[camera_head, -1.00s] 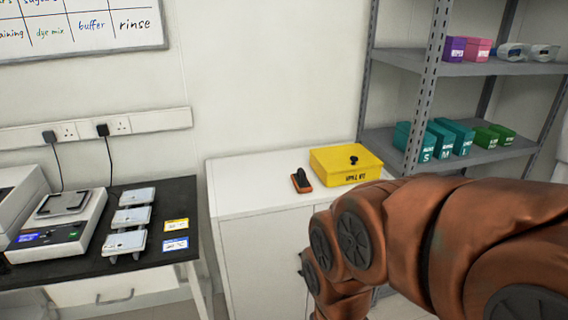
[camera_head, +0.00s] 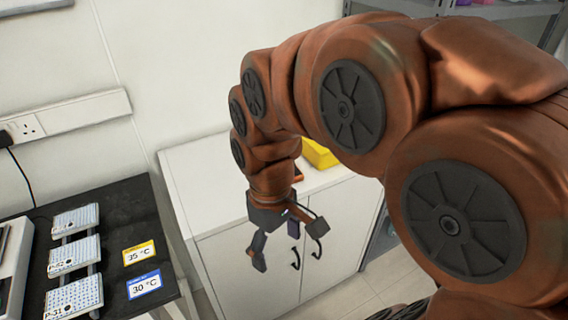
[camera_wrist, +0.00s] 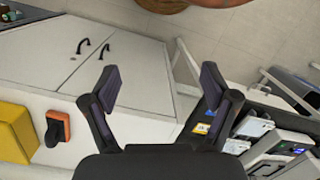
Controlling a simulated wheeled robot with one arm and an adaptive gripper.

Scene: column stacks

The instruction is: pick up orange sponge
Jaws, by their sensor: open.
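A small orange block with a dark part (camera_wrist: 58,126), which looks like the orange sponge, lies on the white cabinet top near its front edge, at the lower left in the wrist view. In the head view only a sliver of orange (camera_head: 298,175) shows behind my wrist; the rest is hidden. My gripper (camera_head: 289,254) hangs in front of the white cabinet, fingers pointing down, apart from the block. It is open and empty in the wrist view (camera_wrist: 160,84), with the block to the left of its fingers.
A yellow box (camera_head: 320,153) stands beside the block on the white cabinet (camera_head: 190,165). A black table (camera_head: 130,205) with racks and temperature cards is at the left. Cabinet handles (camera_wrist: 93,49) face my gripper. A grey shelf (camera_head: 400,8) stands at the back right.

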